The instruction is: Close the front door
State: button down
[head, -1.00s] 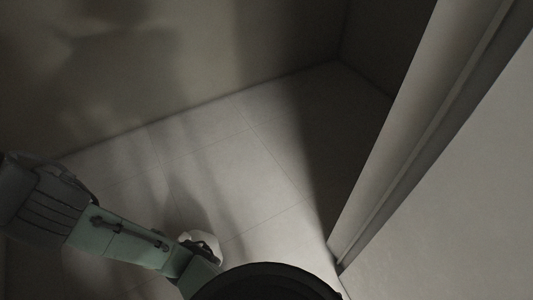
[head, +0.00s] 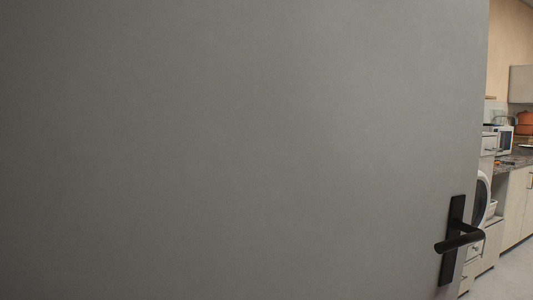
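The front door (head: 250,140) is a plain grey panel that fills most of the head view, close in front of me. Its free edge runs down the right side of the picture, and a room shows past it, so the door stands open. A black lever handle (head: 460,240) on a tall black plate sits near that edge at the lower right. My gripper is not in view, and its place relative to the handle does not show.
Past the door's edge is a kitchen area with light cabinets (head: 515,205), a dark countertop (head: 516,160), a white microwave (head: 503,138), an orange pot (head: 525,122) and a round-doored white machine (head: 482,198). Some pale floor (head: 510,275) shows clear at the lower right.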

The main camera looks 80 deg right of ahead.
aim_at(150, 149)
jog(key=k+l+z, duration=0.1)
jog(key=k+l, duration=0.2)
jog(key=l, duration=0.15)
jog(key=k+l+z, duration=0.1)
jog(key=k+l, duration=0.2)
jog(key=l, duration=0.15)
jog(key=k+l, duration=0.3)
jog(key=l, duration=0.15)
jog(key=k+l+z, duration=0.15)
jog(key=k+l, duration=0.15)
jog(key=l, duration=0.2)
jog(key=k+l+z, duration=0.1)
jog(key=k+l, duration=0.15)
jog(key=l, duration=0.25)
jog(key=k+l+z, duration=0.1)
jog(key=k+l, duration=0.15)
jog(key=l, duration=0.25)
jog(key=k+l, duration=0.2)
jog(key=l, duration=0.35)
jog(key=k+l+z, duration=0.15)
jog(key=l, duration=0.4)
jog(key=i+j, duration=0.1)
jog(key=j, duration=0.3)
